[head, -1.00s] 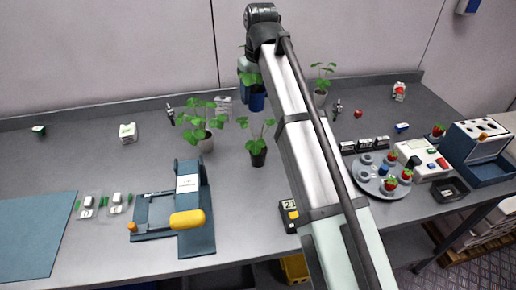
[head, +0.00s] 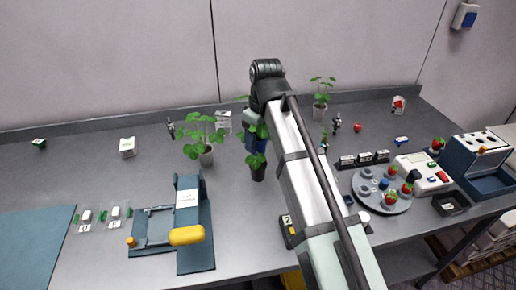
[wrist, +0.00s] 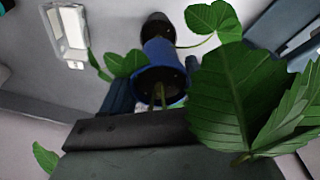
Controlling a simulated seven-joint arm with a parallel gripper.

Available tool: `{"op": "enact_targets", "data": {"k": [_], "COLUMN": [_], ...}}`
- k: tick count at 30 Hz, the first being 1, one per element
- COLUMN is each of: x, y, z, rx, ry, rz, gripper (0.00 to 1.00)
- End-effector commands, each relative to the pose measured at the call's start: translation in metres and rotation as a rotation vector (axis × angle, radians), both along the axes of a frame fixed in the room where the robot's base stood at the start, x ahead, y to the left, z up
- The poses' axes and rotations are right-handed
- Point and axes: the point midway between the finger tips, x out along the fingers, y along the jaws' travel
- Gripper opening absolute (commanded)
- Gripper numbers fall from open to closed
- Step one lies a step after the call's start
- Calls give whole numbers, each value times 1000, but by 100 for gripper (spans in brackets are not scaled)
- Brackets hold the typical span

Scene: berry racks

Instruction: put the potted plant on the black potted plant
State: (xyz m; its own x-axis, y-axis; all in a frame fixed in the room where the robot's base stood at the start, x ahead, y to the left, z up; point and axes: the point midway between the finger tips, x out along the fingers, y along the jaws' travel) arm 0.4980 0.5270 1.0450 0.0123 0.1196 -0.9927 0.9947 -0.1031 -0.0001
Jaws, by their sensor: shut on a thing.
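My gripper (wrist: 155,92) is shut on a potted plant in a blue pot (wrist: 162,66), between dark fingers in the wrist view. Big green leaves (wrist: 235,90) crowd the right of that view. In the head view the blue pot (head: 257,143) hangs just above the black potted plant, partly hidden by leaves and my arm. The black potted plant (head: 258,172) stands on the bench; its pot also shows beyond the blue one in the wrist view (wrist: 157,27). Whether the two touch I cannot tell.
A blue device with a yellow handle (head: 187,235) lies front left. A round grey tray with strawberries (head: 368,203) is on the right.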

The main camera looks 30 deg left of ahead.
Motion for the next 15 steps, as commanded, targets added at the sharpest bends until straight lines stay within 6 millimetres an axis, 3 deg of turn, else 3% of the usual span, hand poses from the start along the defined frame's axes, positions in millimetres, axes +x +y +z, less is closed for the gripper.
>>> {"op": "enact_targets", "data": {"k": [11, 15], "x": [0, 0], "y": [0, 0], "z": [-36, -39], "rx": [-1, 0], "ry": [0, 0], "rz": [0, 0], "gripper": [28, 28]}}
